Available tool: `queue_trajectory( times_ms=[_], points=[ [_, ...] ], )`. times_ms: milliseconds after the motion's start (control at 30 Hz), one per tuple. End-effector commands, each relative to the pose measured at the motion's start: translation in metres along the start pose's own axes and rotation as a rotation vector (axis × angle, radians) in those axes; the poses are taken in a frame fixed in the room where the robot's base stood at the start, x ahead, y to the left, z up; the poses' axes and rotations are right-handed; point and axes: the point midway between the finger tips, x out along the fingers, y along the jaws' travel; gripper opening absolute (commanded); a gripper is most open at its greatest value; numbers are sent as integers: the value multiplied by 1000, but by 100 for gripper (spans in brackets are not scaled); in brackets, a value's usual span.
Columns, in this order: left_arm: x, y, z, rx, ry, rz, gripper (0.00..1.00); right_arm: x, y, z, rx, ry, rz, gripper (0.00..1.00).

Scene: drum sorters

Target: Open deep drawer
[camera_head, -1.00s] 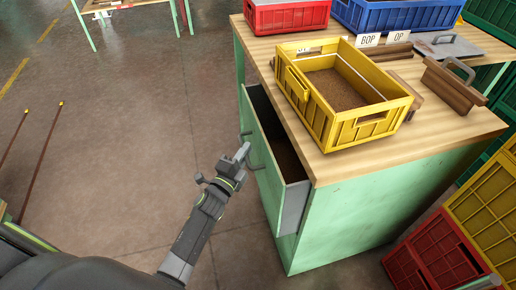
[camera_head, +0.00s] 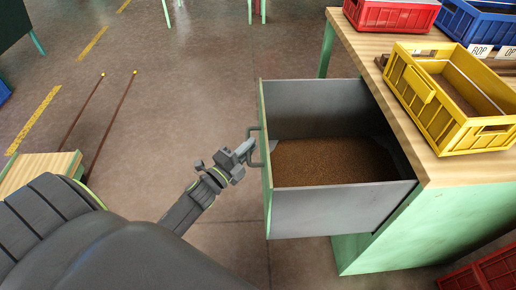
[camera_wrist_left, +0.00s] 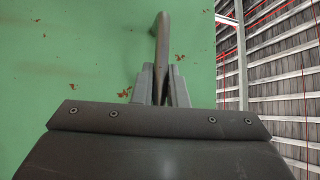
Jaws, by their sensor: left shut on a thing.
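The deep drawer (camera_head: 340,209) is pulled far out of the green workbench, and brown granular material (camera_head: 325,162) covers its bottom. Its green front panel faces left, with a dark bar handle (camera_head: 254,146) on it. My left gripper (camera_head: 246,149) is shut on the handle. In the left wrist view the fingers (camera_wrist_left: 162,85) close around the handle bar (camera_wrist_left: 161,40), in front of the chipped green panel (camera_wrist_left: 80,50). My right gripper is not in view.
A yellow crate (camera_head: 438,118) stands on the wooden bench top (camera_head: 400,105), with a red crate (camera_head: 392,15) and a blue crate (camera_head: 480,22) behind it. Another red crate (camera_head: 485,275) is at the lower right.

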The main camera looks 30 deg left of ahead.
Motion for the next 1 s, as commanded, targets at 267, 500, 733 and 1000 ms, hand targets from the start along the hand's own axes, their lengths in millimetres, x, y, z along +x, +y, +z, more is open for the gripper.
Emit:
queue_trajectory(
  times_ms=[267, 500, 733, 1000],
  points=[
    [-6, 1, 5, 1, -3, 5, 0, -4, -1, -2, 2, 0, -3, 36],
    [-6, 1, 5, 1, -3, 5, 15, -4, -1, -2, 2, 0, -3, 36],
    [-5, 0, 4, 1, -1, 3, 34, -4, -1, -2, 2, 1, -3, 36],
    [-4, -1, 4, 1, -1, 1, 34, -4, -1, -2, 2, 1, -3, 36]
  ],
)
